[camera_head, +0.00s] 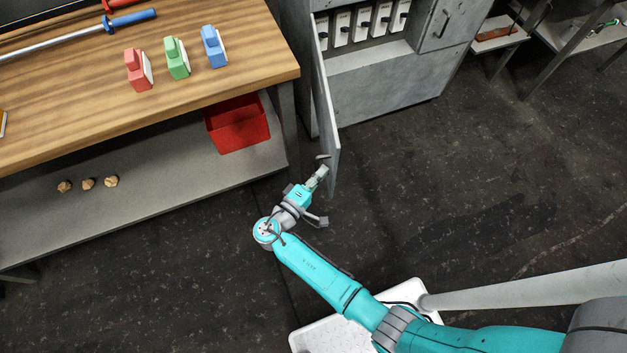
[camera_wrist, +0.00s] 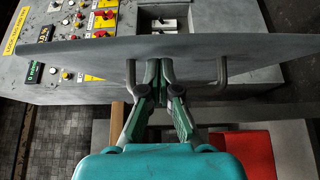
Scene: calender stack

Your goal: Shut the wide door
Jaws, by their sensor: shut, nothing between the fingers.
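The wide door (camera_head: 325,115) is a grey panel on the grey cabinet (camera_head: 380,90). It stands swung open, edge-on to the head view, with the cabinet's interior showing beside it. In the wrist view the door (camera_wrist: 190,46) crosses the picture, with a bar handle (camera_wrist: 222,72) on its near face. My gripper (camera_head: 323,171) is at the door's handle side, near its free end. In the wrist view my gripper's fingertips (camera_wrist: 159,66) are together and empty, between the handle's two legs. They hide the middle of the bar, and I cannot tell whether they touch the door.
Inside the cabinet is a row of white-fronted units (camera_head: 365,25). A smaller cabinet door (camera_head: 440,22) at right is closed. A wooden workbench (camera_head: 200,95) with a red bin (camera_head: 238,124) on its lower shelf stands close at left. The dark floor (camera_head: 440,180) at right is clear.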

